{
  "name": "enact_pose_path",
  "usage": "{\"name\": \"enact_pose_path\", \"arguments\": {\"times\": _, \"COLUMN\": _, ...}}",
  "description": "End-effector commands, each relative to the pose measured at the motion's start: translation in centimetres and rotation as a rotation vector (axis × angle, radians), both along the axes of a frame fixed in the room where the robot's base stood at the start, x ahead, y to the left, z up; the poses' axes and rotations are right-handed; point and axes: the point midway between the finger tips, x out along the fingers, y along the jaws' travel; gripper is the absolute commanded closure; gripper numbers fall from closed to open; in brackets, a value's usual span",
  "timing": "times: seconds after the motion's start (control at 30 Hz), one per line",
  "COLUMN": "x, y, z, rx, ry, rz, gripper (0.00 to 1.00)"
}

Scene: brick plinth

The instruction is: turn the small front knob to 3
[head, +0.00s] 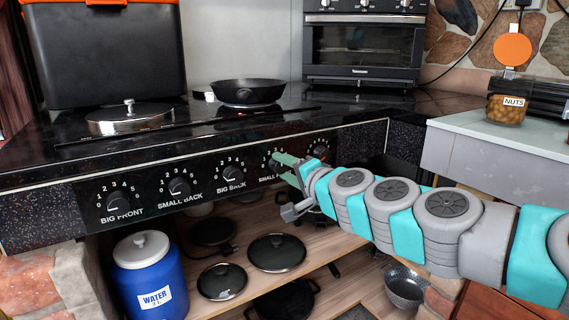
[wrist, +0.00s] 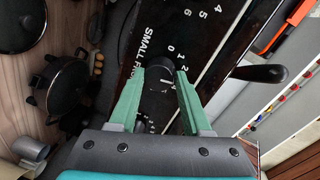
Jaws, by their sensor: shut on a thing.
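The small front knob (wrist: 158,79) is a dark round knob on the black control panel, partly hidden between my fingers in the wrist view. Its label, partly covered, reads "SMALL FR…", with white dial numbers including 0, 1 and 2 beside it. My gripper (wrist: 160,74) has green fingers, one on each side of the knob, and is shut on it. In the head view my gripper (head: 282,167) reaches the panel from the right and covers much of this dial. Which number the knob points to cannot be told.
Knobs for big front (head: 117,202), small back (head: 180,187) and big back (head: 231,174) line the panel to the left; another knob (head: 320,151) is to the right. A pan (head: 247,92) and a lidded pot (head: 129,117) stand on the stove. A blue water canister (head: 148,280) stands below.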

Motion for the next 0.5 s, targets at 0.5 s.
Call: {"name": "enact_pose_path", "arguments": {"times": 0.5, "x": 0.09, "y": -0.15, "z": 0.02, "rx": 0.122, "ry": 0.082, "rz": -0.003, "gripper": 1.00}}
